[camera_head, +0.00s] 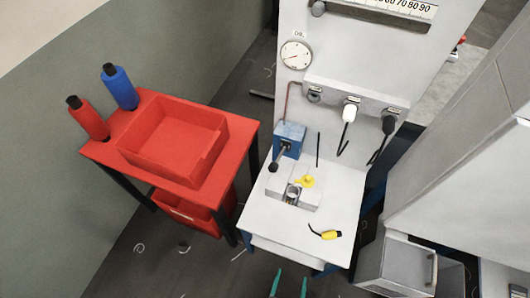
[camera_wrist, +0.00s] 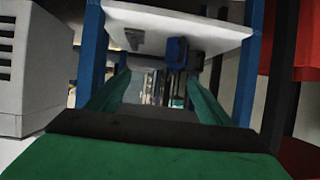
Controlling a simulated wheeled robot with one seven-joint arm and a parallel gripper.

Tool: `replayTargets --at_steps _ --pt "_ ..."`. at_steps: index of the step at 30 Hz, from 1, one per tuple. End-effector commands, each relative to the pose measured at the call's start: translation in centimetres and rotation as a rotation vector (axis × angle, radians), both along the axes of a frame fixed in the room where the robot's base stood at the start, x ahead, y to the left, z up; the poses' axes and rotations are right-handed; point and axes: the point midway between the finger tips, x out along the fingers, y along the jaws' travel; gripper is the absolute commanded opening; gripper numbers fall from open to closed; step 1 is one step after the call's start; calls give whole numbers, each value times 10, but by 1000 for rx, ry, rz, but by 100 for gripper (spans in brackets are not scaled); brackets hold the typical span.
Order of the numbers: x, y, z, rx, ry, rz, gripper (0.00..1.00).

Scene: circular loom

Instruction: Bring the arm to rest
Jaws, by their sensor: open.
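My gripper (camera_head: 290,284) shows at the bottom edge of the head view as two teal fingers, spread apart with nothing between them. It is in front of the white work table (camera_head: 268,222), near its front edge. In the wrist view my gripper (camera_wrist: 158,98) has its green fingers apart on either side. The white table top (camera_wrist: 185,22) spans the upper part of that view, with blue legs below it. The rest of my arm is out of the head view.
A yellow-and-black plug piece (camera_head: 332,235) lies on the table, right of a grey block (camera_head: 280,178) with a yellow part (camera_head: 304,181). A red cart (camera_head: 220,170) with a red tray stands left. A grey cabinet (camera_head: 395,265) stands right. Dark floor (camera_head: 165,265) is open at lower left.

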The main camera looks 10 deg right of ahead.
Motion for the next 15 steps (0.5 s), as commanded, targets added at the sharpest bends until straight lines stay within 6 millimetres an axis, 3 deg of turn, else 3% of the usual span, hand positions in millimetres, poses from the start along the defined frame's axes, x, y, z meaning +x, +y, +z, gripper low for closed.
replayTargets --at_steps 10,15 --pt "0 32 66 2 -50 123 73" --pt "0 56 126 -2 -88 216 73"
